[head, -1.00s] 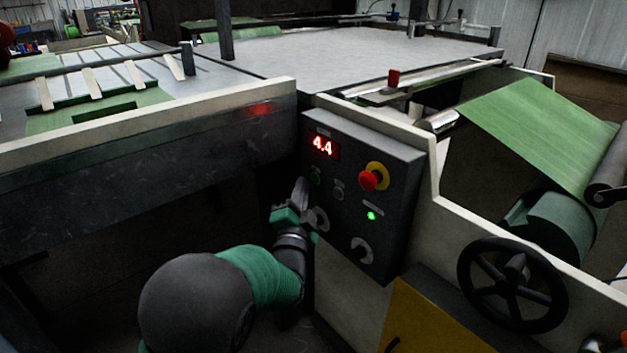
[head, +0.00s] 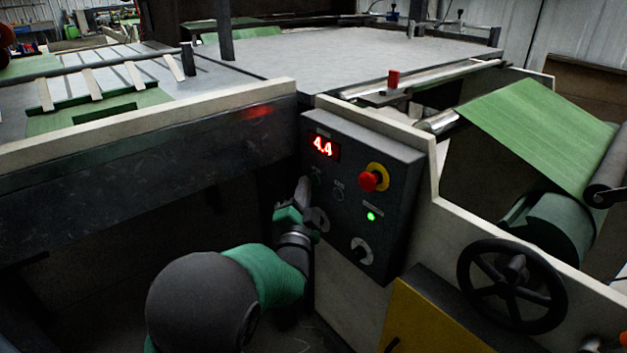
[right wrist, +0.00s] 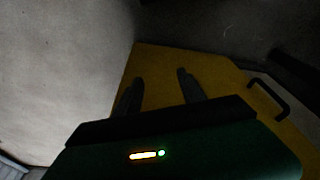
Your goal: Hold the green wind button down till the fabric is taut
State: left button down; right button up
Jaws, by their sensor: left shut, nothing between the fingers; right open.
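The dark control box (head: 365,205) on the machine front carries a red display (head: 323,146) reading 4.4. The green wind button (head: 316,181) is at the box's left side, mostly hidden by my left gripper (head: 304,184). That gripper is shut and empty, its fingertips at or very near the button; I cannot tell whether they press it. The green fabric (head: 540,130) runs from the machine's roller down to a roll (head: 550,225) at the right and looks smooth. My right gripper (right wrist: 160,85) is open and empty, facing a yellow panel (right wrist: 150,62).
A red mushroom stop button (head: 369,181) on a yellow ring and a lit green lamp (head: 371,216) are on the box. Knobs (head: 361,251) sit lower. A black handwheel (head: 512,285) stands out at the lower right. A pale-topped beam (head: 150,120) is at left.

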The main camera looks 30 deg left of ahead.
pick_arm(q)
jog(key=shift+w+d, duration=0.15)
jog(key=shift+w, duration=0.2)
dwell(0.7)
dwell(4.4)
jog(key=shift+s+a, duration=0.3)
jog(key=shift+s, duration=0.45)
jog(key=shift+s+a, duration=0.3)
jog(key=shift+s, duration=0.5)
jog(key=shift+s+a, duration=0.35)
jog(key=shift+s, duration=0.4)
jog(key=shift+s+a, duration=0.3)
jog(key=shift+s, duration=0.5)
